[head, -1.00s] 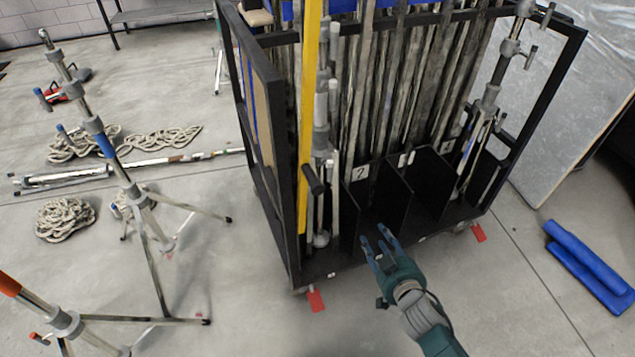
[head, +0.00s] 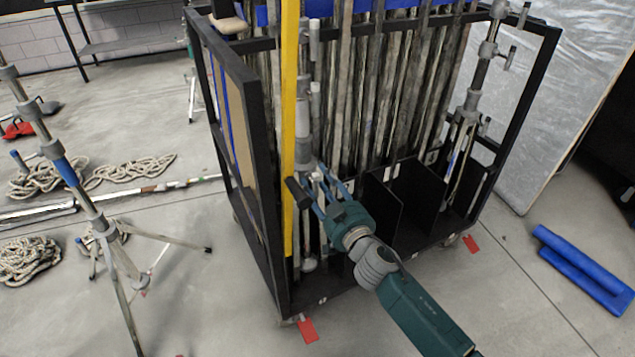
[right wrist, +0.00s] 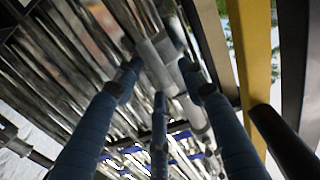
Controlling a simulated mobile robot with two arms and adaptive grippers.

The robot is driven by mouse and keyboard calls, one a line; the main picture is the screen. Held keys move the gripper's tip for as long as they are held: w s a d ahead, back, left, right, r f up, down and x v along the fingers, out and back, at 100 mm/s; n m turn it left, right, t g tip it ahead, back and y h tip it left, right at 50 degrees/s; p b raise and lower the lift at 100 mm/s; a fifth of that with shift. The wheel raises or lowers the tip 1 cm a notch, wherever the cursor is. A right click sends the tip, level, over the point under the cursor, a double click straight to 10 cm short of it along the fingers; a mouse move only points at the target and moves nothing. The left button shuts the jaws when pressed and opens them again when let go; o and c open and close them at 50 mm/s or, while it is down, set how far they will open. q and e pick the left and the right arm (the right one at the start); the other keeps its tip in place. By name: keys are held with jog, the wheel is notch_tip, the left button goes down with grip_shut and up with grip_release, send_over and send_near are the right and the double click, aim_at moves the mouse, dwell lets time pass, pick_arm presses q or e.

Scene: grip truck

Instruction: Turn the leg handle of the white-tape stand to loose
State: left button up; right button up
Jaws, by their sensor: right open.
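A folded metal stand (head: 304,125) with grey collars stands upright in the front left corner of the cart, just right of the yellow bar. I take it for the white-tape stand, but no white tape is clearly readable on it. My right gripper (head: 320,186) is open, its blue fingers pointing up at the lower part of this stand. In the right wrist view the spread fingers (right wrist: 158,90) reach towards the stand's grey collars (right wrist: 165,62); contact cannot be told. The leg handle is not clearly distinguishable. My left gripper is out of view.
The yellow bar (head: 289,120) with a black grip (head: 298,193) stands close left of the fingers. The black cart (head: 262,190) holds many poles and another stand (head: 465,135). A blue-taped stand (head: 75,180) stands on the floor at left.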

jog(key=shift+w+a, duration=0.25)
jog(key=shift+w, duration=0.3)
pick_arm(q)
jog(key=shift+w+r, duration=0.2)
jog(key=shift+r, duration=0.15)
pick_arm(e)
grip_shut()
